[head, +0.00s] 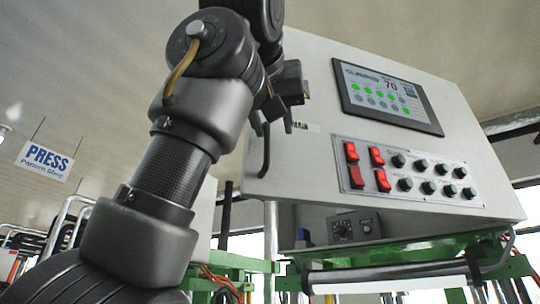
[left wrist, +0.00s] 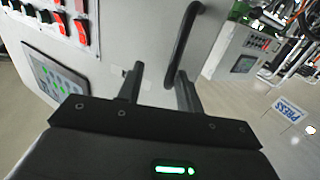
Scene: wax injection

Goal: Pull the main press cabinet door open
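The main press cabinet (head: 320,70) is a light grey box with a screen and a button panel; a partly hidden label by my gripper seems to read MAIN. Its door handle (head: 265,152) is a black curved bar at the cabinet's left side. My left gripper (head: 275,118) is at the handle's upper part in the head view. In the left wrist view, the two fingers (left wrist: 162,88) stand apart, and one end of the handle (left wrist: 183,42) shows between them, closer to the right finger. I cannot tell whether they touch. The door looks shut. My right gripper is out of view.
The screen (head: 388,94) and the red and green buttons (head: 405,172) face out on the cabinet. Green frame parts (head: 400,255) lie below it. A PRESS sign (head: 45,161) hangs at the left. My left arm covers part of the cabinet's left side.

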